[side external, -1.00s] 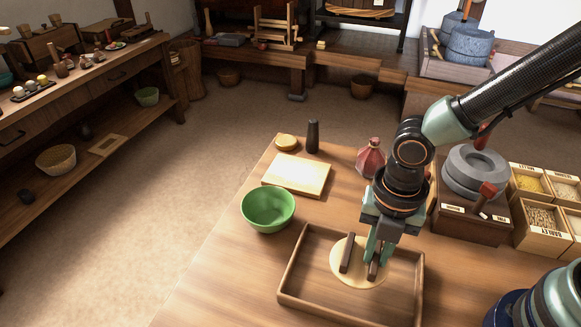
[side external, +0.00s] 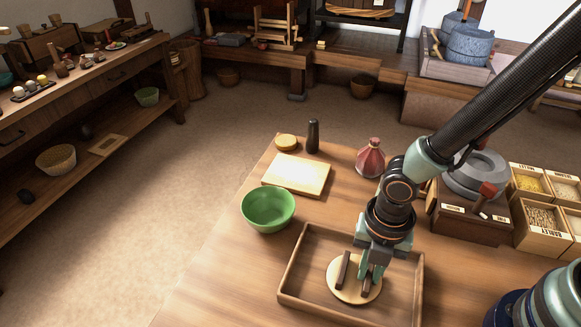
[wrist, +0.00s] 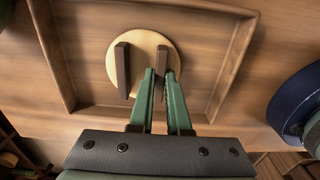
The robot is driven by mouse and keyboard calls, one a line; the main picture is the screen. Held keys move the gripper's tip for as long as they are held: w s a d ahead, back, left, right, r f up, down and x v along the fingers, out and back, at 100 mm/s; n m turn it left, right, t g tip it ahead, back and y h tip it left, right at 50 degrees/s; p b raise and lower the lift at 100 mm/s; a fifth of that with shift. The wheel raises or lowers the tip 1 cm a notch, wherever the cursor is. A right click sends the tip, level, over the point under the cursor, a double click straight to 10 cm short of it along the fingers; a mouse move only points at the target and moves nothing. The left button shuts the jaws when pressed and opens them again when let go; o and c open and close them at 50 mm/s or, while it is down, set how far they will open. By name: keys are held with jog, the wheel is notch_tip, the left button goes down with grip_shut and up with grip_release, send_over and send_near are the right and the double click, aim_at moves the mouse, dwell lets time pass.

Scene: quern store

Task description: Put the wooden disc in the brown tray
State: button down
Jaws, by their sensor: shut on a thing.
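The pale round wooden disc (side external: 354,287) has two dark upright bars on top. In the wrist view the fingers (wrist: 160,77) close around that bar, and the left bar of the disc (wrist: 142,50) stands free. The disc looks flat and low, within the tray walls (wrist: 235,65). I cannot tell whether its underside touches the tray floor.
A green bowl (side external: 268,209) stands just behind the tray's left corner. A pale board (side external: 296,175), a dark pestle (side external: 313,137) and a red pouch-like vessel (side external: 370,158) are farther back. A stone quern (side external: 474,174) and grain boxes (side external: 540,218) stand at the right.

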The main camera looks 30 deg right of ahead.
aim_at(369, 273)
jog(key=c, duration=0.9)
grip_release()
jog(key=shift+f, duration=0.1)
notch_tip(369, 273, up, 12)
jog(key=shift+w+d+r+m+t, duration=0.9)
jog(key=shift+d+r+m, duration=0.9)
jog(key=shift+d+m, duration=2)
jog(key=shift+w+d+r+m+t, duration=0.85)
jog(key=shift+d+r+m, duration=1.25)
jog(key=shift+m, duration=3.1)
jog(key=shift+w+d+r+m+t, duration=0.9)
jog(key=shift+d+r+m, duration=0.6)
jog(key=shift+d+m, duration=2.45)
jog(key=shift+s+a+m, duration=0.15)
jog(key=shift+a+m, duration=0.4)
jog(key=shift+a, duration=0.05)
